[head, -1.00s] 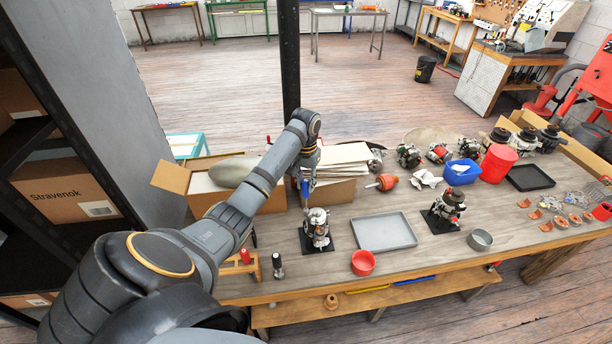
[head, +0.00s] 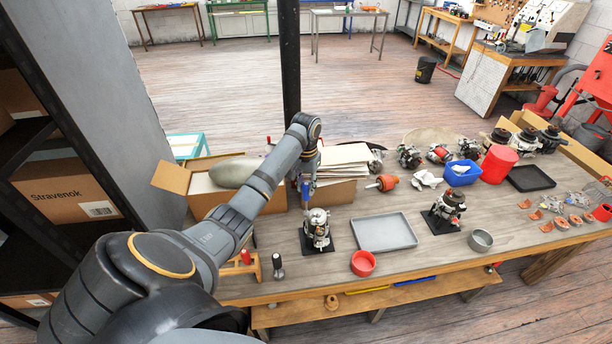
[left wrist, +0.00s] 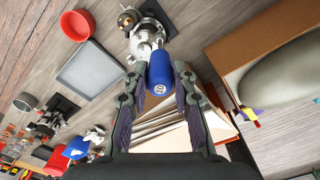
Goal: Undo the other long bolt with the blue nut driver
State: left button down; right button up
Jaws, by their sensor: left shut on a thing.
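My left gripper (left wrist: 158,112) is shut on the blue nut driver (left wrist: 160,75), whose handle sits between its two fingers. In the head view the blue nut driver (head: 306,190) stands roughly upright above the left alternator (head: 317,229). That alternator sits on a black stand on the bench and also shows in the left wrist view (left wrist: 148,38), just beyond the handle. The driver's tip and the bolt under it are hidden, so I cannot tell whether they touch. My right gripper is in neither view.
A grey tray (head: 385,232) lies right of the alternator, with a red bowl (head: 363,263) in front. A second alternator (head: 447,208) stands farther right beside a metal bowl (head: 481,239). A wooden rack (head: 240,270) is at front left.

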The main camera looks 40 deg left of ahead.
pick_arm(q)
jog(key=n, duration=0.9)
jog(key=shift+w, duration=0.1)
jog(key=n, duration=0.8)
jog(key=shift+n, duration=0.5)
